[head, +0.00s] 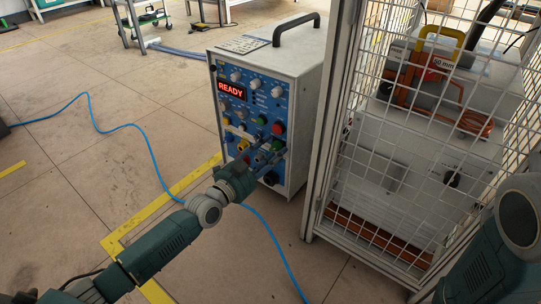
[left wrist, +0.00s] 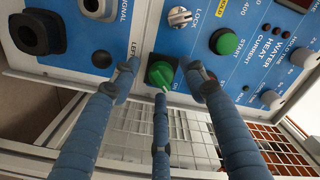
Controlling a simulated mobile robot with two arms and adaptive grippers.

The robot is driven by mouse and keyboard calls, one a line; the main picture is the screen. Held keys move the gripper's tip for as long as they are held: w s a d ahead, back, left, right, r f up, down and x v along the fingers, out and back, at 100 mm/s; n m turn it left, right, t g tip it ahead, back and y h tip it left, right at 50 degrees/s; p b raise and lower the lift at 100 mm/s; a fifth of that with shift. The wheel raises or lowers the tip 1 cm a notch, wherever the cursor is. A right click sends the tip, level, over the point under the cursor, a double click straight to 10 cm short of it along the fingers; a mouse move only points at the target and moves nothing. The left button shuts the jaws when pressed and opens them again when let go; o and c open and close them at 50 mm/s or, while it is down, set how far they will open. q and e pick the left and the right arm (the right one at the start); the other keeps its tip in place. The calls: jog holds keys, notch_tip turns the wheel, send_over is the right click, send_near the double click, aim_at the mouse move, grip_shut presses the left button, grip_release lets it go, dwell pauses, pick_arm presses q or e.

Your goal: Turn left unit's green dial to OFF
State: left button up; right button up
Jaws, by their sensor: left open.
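The left unit (head: 300,75) is a grey box with a blue front panel and a lit READY display (head: 231,89). Its green dial (head: 278,144) sits low on the panel, partly behind my left gripper (head: 263,160). In the left wrist view, turned upside down, the green dial (left wrist: 160,72) has a pale pointer line and an ON mark beside it. My left gripper's three blue fingers (left wrist: 160,82) are spread open around the dial, their tips close to the panel. Contact with the dial cannot be told. My right gripper is out of view; only part of that arm shows.
A white mesh cage (head: 400,150) stands close on the right, enclosing a machine with a copper coil. A blue cable (head: 150,165) lies across the floor.

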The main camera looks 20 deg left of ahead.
pick_arm(q)
jog(key=shift+c, duration=0.5)
grip_shut()
jog(key=n+p, duration=0.2)
jog(key=n, duration=0.1)
jog(key=shift+r+n, duration=0.1)
jog(key=shift+n, duration=0.3)
jog(key=n+p, duration=0.2)
jog(key=n, duration=0.1)
jog(key=shift+n, duration=0.3)
jog(key=n, duration=0.3)
jog(key=n+p, duration=0.1)
jog(key=n, duration=0.6)
jog(key=shift+d+f, duration=0.1)
jog(key=shift+f, duration=0.15)
jog(key=shift+s+n, duration=0.1)
jog(key=shift+n, duration=0.3)
